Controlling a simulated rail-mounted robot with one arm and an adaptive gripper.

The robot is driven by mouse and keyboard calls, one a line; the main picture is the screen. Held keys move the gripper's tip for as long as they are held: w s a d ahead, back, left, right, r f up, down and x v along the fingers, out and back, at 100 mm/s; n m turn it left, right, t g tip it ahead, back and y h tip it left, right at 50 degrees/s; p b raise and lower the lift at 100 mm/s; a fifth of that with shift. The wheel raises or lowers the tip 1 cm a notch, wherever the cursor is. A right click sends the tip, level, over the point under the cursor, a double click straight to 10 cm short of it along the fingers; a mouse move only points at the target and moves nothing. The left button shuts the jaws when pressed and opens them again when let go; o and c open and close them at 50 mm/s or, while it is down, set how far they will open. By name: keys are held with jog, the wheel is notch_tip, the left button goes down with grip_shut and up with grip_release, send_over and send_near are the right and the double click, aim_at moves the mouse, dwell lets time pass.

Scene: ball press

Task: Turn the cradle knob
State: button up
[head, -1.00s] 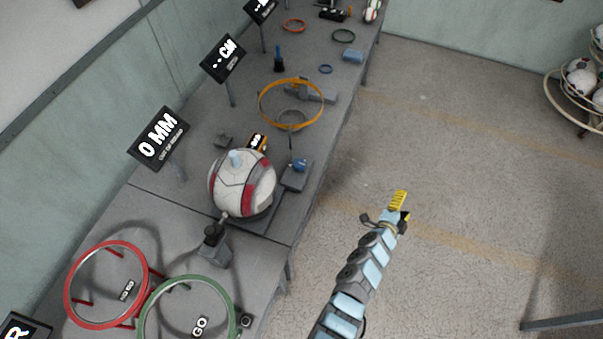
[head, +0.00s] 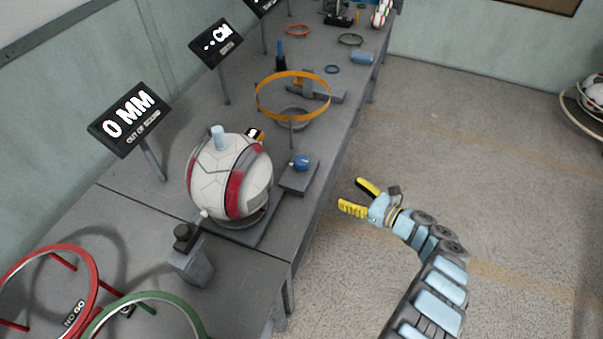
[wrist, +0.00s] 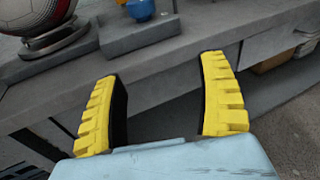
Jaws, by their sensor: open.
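A white, grey and red ball (head: 215,178) sits in a cradle on the grey bench (head: 125,180). A blue knob (head: 301,162) stands on a small grey block (head: 298,180) just right of the ball. I take it to be the cradle knob. Its lower part shows at the top of the wrist view (wrist: 141,9), with the ball (wrist: 32,14) to its left. My gripper (head: 353,195) is open and empty, off the bench's front edge, right of the knob and apart from it. Its yellow fingers (wrist: 160,68) point at the bench front in the wrist view.
An orange ring (head: 258,100) stands behind the knob. A dark post (head: 188,255) stands in front of the ball, with red (head: 92,275) and green (head: 195,318) rings nearby. A display (head: 131,118) reads "0 MM". Open floor (head: 450,150) lies right of the bench.

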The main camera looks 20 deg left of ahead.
aim_at(308, 164)
jog(key=shift+g+y, duration=0.4)
jog(key=shift+y, duration=0.5)
jog(key=r+b+x, duration=0.1)
jog(key=b+x, duration=0.1)
jog(key=x, duration=0.3)
jog(key=r+b+x, duration=0.1)
jog(key=b+x, duration=0.1)
jog(key=x, duration=0.3)
jog(key=s+r+b+x, duration=0.1)
jog(key=b+x, duration=0.1)
jog(key=x, duration=0.4)
jog(key=shift+a+r, duration=0.2)
jog(key=shift+w+a+r, duration=0.15)
jog(key=shift+w+a, duration=0.05)
jog(key=shift+a, duration=0.3)
jog(key=c, duration=1.2)
